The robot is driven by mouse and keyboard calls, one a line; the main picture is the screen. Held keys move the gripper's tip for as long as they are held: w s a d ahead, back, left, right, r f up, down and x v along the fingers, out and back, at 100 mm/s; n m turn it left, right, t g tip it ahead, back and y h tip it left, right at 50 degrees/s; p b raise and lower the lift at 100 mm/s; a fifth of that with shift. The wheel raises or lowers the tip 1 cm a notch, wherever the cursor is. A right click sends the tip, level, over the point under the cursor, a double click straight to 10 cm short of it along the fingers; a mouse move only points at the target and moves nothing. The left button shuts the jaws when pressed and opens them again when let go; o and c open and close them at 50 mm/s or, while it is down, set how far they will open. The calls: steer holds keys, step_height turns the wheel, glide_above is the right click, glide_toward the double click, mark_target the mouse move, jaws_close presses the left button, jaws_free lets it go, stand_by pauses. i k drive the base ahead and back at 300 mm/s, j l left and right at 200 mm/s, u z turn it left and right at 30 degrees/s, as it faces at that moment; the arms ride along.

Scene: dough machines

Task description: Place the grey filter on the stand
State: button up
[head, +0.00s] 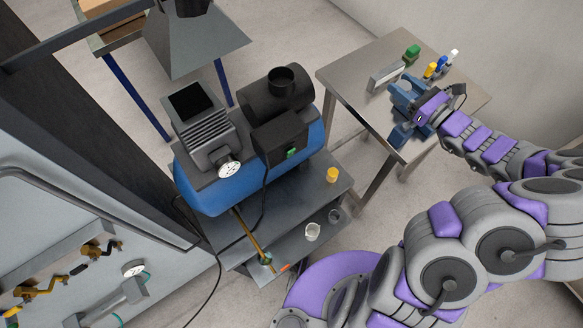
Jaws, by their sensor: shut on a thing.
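My gripper (404,112), with blue fingers, is over the near part of the metal table (345,75). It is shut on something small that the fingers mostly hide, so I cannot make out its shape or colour. A low grey metal holder (386,78) stands on the table just beyond and left of the gripper, and may be the stand. A small dark grey cylinder (335,215) sits on the shelf under the blue compressor. I cannot tell whether it is a filter.
Green (412,53), yellow (429,70) and white (453,56) small items stand at the table's back. The blue compressor (205,190) is on a grey stand at centre. A yellow cup (332,175) and a white cup (312,232) are on its shelves. The table's left part is clear.

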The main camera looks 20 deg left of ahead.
mark_target(286, 211)
steer(key=k+j+z, duration=0.2)
steer(key=k+j, duration=0.2)
steer(key=k+j+z, duration=0.45)
steer(key=k, duration=0.5)
steer(key=j, duration=0.1)
